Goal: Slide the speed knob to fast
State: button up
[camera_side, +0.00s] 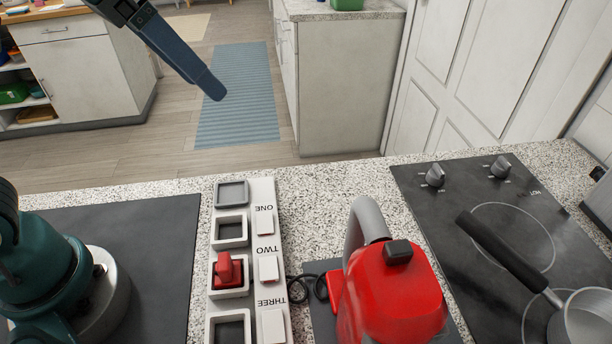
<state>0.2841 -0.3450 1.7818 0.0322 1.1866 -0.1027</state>
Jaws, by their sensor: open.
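A white panel (263,189) lies on the speckled counter, marked ONE, TWO and THREE, with a row of square framed recesses along its left side. A red knob (227,268) stands in one of these recesses, beside the lettering TWO and THREE. I see no label reading fast, and the panel's near end is cut off by the picture edge. My gripper (209,86) is high at the upper left, well above and apart from the panel. It looks like one dark blue finger from this side; the other finger is hidden. It is touching nothing.
White buttons (268,269) line the panel's right side. A red kettle-like appliance (398,290) with a grey handle stands close to its right, with a black cable between. A black cooktop (480,205) with knobs and a saucepan (584,318) is farther right. A dark mat (150,235) lies left.

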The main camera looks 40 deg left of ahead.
jog(key=w+d+r+m+g+h, duration=0.1)
jog(key=w+d+r+m, duration=0.15)
jog(key=d, duration=0.85)
jog(key=m+g, duration=0.2)
jog(key=m, duration=0.2)
send_over(397, 246)
jog(key=s+a, duration=0.2)
jog(key=shift+h, duration=0.4)
notch_tip(397, 246, down, 5)
jog(key=shift+w+d+r, duration=0.1)
jog(key=shift+d+f, duration=0.15)
jog(key=shift+f, duration=0.2)
jog(key=shift+x, duration=2.1)
jog(key=shift+w, duration=0.1)
grip_shut()
